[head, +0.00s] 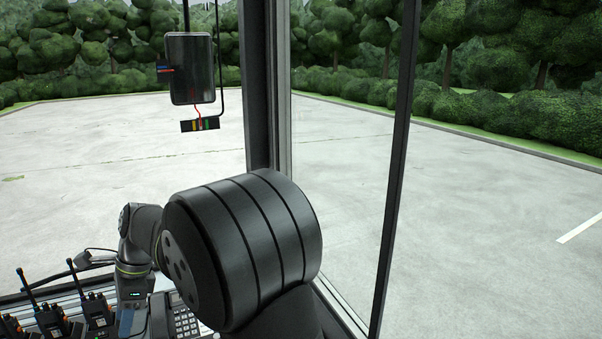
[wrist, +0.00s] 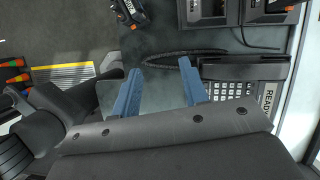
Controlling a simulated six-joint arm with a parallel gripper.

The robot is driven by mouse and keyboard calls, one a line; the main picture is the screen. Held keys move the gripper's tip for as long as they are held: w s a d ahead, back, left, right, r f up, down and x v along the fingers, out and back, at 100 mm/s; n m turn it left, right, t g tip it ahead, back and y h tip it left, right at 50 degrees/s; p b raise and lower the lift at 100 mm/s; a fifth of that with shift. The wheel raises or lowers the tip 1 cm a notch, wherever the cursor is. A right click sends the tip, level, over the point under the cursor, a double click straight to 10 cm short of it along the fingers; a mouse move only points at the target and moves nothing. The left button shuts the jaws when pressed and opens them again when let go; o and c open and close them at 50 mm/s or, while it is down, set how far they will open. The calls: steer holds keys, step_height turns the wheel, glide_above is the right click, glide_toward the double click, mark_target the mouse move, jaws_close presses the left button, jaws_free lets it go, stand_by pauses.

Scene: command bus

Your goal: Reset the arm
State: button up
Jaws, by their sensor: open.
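My gripper (wrist: 158,82) shows in the wrist view with its two blue fingers spread apart. It is open and nothing is between the fingers. A desk phone with a keypad (wrist: 232,90) lies just right of the right finger. A black cable loop runs on the surface beyond the fingertips. In the head view my dark arm fills the middle and reaches down to the lower left, over the desk by the phone keypad (head: 186,322). The gripper's fingers are not clear there.
Several handheld radios (head: 98,314) with antennas stand at the lower left. A radio (wrist: 130,12) also shows in the wrist view. Orange-and-green-tipped items (wrist: 14,78) lie at its left. A dark box (head: 190,68) hangs by the window, above a small strip with coloured wires (head: 200,125).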

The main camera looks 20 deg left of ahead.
steer(key=w+a+m, duration=0.3)
steer(key=w+a, duration=0.3)
steer(key=s+a+f+y, duration=0.1)
steer(key=s+a+f, duration=0.3)
steer(key=s+a, duration=0.2)
steer(key=shift+s+a+f+t, duration=0.2)
steer(key=shift+a+f+t, duration=0.2)
steer(key=shift+a, duration=0.35)
steer(key=shift+w+d, duration=0.1)
steer(key=w+d+r, duration=0.5)
steer(key=w+d, duration=0.1)
steer(key=s+d+n+h, duration=0.1)
steer(key=s+d+n, duration=0.2)
steer(key=s+d, duration=0.4)
steer(key=shift+d+f+n+g, duration=0.2)
steer(key=shift+d+n+g, duration=0.2)
steer(key=shift+d, duration=0.6)
